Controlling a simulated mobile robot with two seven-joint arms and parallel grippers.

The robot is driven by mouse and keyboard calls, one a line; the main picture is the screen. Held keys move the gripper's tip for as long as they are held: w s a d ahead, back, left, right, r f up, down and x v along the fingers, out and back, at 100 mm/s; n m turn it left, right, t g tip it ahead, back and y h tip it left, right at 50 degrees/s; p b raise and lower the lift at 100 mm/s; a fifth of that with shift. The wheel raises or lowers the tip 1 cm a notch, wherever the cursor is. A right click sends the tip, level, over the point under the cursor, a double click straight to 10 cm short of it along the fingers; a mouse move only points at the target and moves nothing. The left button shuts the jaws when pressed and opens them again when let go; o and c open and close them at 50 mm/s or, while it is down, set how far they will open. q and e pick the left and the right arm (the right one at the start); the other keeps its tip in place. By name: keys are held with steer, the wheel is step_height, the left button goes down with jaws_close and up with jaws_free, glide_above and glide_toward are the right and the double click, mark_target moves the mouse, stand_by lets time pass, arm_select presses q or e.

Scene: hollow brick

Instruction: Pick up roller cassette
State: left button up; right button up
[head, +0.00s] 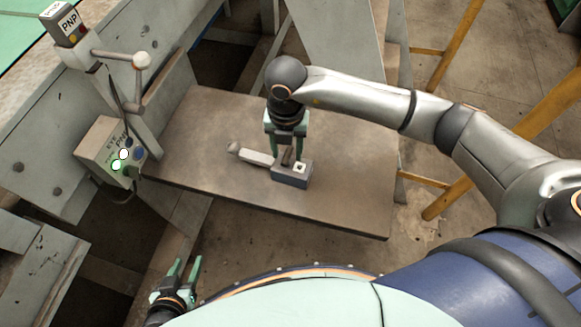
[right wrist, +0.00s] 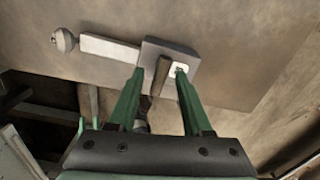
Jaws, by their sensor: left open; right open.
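The roller cassette is a grey block (head: 292,176) with a pale bar and a small round knob (head: 233,147) at its left end. It lies on the brown tabletop (head: 345,205). In the right wrist view the block (right wrist: 185,53) has a brown upright grip (right wrist: 161,72) and a white patch with a dark mark. My right gripper (head: 286,153) points down over the block, open, its fingers on either side of the brown grip. Whether the fingers touch it cannot be told. My left gripper (head: 181,270) is open and empty, low at the left, away from the table.
A grey control box (head: 111,153) with lit buttons stands at the table's left, beside a post with a ball-ended lever (head: 141,61). Yellow rails (head: 455,45) stand to the right. The tabletop's right and front parts are clear.

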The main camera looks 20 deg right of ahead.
steer(key=shift+f, duration=0.6)
jaws_close()
steer(key=shift+r, duration=0.1)
stand_by(0.9)
